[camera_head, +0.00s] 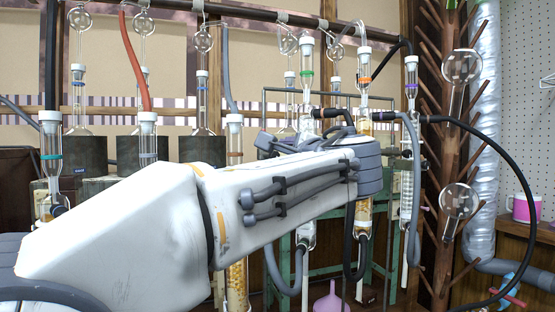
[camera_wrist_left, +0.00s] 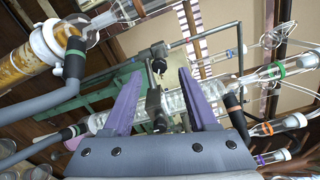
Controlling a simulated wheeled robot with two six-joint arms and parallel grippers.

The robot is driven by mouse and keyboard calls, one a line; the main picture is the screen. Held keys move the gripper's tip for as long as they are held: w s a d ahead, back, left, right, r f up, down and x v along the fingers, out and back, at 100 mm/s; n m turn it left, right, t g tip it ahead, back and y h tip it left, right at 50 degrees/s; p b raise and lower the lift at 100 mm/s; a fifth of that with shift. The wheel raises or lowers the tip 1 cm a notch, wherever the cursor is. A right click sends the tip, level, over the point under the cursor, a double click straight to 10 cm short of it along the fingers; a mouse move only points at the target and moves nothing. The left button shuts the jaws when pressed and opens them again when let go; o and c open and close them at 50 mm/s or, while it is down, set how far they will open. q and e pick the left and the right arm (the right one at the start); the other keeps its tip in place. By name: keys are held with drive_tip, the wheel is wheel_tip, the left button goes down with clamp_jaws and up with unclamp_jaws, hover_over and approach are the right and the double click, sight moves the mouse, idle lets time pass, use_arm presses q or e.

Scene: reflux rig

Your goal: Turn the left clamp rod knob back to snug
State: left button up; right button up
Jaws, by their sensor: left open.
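In the left wrist view, my left gripper (camera_wrist_left: 159,76) is open, with its two purple fingers spread and nothing held between them. A dark metal clamp (camera_wrist_left: 153,98) lies in the gap between the fingers, beyond them. A small black knob (camera_wrist_left: 159,66) shows near the fingertips, by a grey rod (camera_wrist_left: 205,35). A second dark knob-like part (camera_wrist_left: 160,123) sits lower, between the finger bases. I cannot tell which one is the rod knob, or whether a finger touches either. In the head view my left arm hides most of the clamp area. My right gripper is not in view.
A clear glass condenser (camera_wrist_left: 175,103) runs behind the fingers, with dark hoses around it. Glass columns (camera_head: 306,90) and a green frame (camera_head: 330,255) stand close to the arm. A wooden drying rack (camera_head: 447,150) with flasks and a pink mug (camera_head: 524,208) are at right.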

use_arm(q)
drive_tip(key=v, duration=0.6)
drive_tip(key=shift+s, duration=0.2)
drive_tip(key=s+a+f+g+h, duration=0.1)
drive_tip(key=s+f+g, duration=0.15)
drive_tip(key=f, duration=0.55)
drive_tip(key=s+a+f+n+g+h, duration=0.1)
drive_tip(key=a+f+g, duration=0.15)
drive_tip(key=f, duration=0.55)
drive_tip(key=s+a+f+g+h, duration=0.1)
drive_tip(key=s+f+g, duration=0.15)
drive_tip(key=f, duration=0.55)
drive_tip(key=s+a+f+n+g+h, duration=0.35)
drive_tip(key=s+f+n+g, duration=0.5)
drive_tip(key=s+f, duration=1.15)
wheel_tip(320, 180, up, 18)
drive_tip(key=s+g+p, duration=0.1)
drive_tip(key=p, duration=1.7)
drive_tip(key=shift+a+r+n, duration=0.2)
drive_tip(key=shift+a+n, duration=0.15)
drive_tip(key=shift+a, duration=0.05)
